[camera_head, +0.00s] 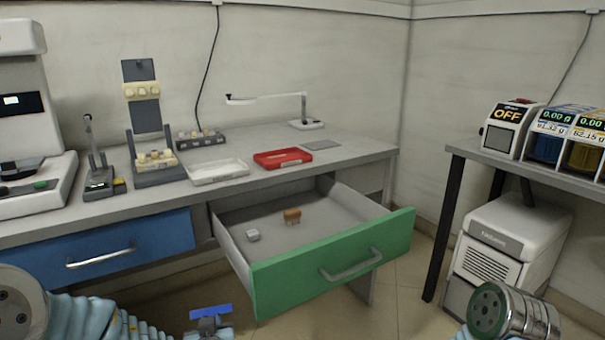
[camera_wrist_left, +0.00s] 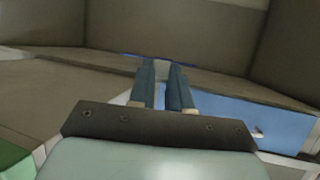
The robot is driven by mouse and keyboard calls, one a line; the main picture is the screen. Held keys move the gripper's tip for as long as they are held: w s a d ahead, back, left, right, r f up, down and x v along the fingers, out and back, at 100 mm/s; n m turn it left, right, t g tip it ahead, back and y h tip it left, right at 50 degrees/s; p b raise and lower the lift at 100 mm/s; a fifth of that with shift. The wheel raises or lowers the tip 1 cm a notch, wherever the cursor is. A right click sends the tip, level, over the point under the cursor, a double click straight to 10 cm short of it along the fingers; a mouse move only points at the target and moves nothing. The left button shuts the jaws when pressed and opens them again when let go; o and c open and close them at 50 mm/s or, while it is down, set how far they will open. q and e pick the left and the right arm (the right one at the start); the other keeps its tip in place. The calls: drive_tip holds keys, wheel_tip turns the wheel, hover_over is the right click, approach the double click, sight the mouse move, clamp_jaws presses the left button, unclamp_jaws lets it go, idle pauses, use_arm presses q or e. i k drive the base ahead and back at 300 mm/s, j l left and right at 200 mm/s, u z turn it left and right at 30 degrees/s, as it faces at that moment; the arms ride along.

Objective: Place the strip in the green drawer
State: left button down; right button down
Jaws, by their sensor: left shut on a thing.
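The strip (camera_head: 211,311) is a thin, flat blue piece at the lower left of the head view. My left gripper (camera_head: 209,322) is shut on it and holds it in front of the desk, left of the green drawer. In the left wrist view, the left gripper's fingers (camera_wrist_left: 168,72) are close together, and a thin blue edge of the strip (camera_wrist_left: 143,55) shows just past their tips. The green drawer (camera_head: 330,267) is pulled open. A small whitish block (camera_head: 252,235) and an orange-brown block (camera_head: 292,215) lie inside it. My right gripper is out of view.
A closed blue drawer (camera_head: 100,250) is to the left of the green one. The desk (camera_head: 345,155) above holds a red tray (camera_head: 283,158), a white tray (camera_head: 217,171) and a lamp (camera_head: 270,98). The green drawer's floor has free room around the blocks.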

sight(301, 239)
drive_tip(key=i+l, duration=0.1)
drive_tip(key=l, duration=0.65)
drive_tip(key=i+l, duration=0.1)
drive_tip(key=l, duration=1.4)
drive_tip(key=i, duration=0.05)
